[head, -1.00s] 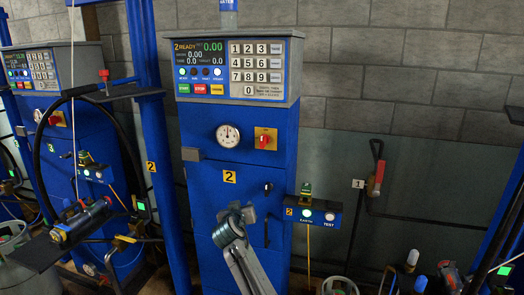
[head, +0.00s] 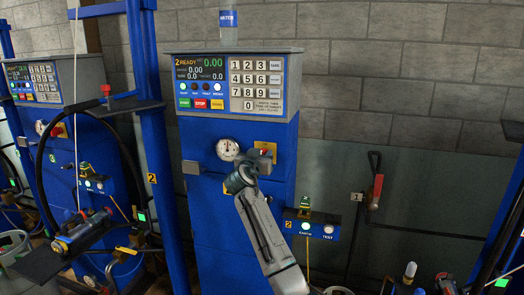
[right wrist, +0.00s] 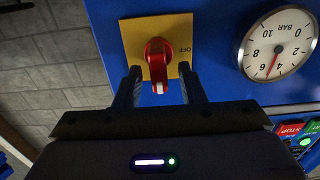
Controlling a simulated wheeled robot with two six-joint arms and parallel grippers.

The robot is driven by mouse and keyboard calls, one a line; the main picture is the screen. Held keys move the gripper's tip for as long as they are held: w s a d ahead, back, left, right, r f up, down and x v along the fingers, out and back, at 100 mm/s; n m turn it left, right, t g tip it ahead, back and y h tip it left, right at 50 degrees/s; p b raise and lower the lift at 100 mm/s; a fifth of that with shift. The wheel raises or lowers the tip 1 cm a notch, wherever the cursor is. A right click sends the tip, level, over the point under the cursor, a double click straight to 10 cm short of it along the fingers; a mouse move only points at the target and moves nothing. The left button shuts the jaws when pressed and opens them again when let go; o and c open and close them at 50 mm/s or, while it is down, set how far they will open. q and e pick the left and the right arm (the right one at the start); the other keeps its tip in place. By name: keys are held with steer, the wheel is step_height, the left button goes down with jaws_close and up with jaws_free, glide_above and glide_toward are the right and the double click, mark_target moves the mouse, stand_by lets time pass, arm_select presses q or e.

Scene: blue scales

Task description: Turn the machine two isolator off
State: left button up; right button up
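Machine two is the blue cabinet (head: 245,215) with a console marked 2 READY. Its isolator is a red rotary knob (right wrist: 158,62) on a yellow plate (right wrist: 128,38); in the head view my right gripper partly covers the plate (head: 266,147). In the right wrist view the knob's white-marked end points down, towards my gripper, and the word OFF is at the plate's right edge. My right gripper (right wrist: 161,76) is open, one finger on each side of the knob, with gaps showing. It also shows in the head view (head: 262,157). My left gripper is not in view.
A pressure gauge (head: 228,149) sits left of the isolator; it also shows in the right wrist view (right wrist: 277,45). The console (head: 236,84) overhangs above. A small EARTH/TEST box (head: 311,224) projects at lower right. A blue post (head: 153,150) stands at left.

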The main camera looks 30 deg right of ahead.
steer(key=shift+w+d, duration=0.3)
steer(key=shift+d, duration=0.1)
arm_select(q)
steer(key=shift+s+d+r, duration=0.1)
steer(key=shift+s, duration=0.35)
arm_select(e)
jaws_close()
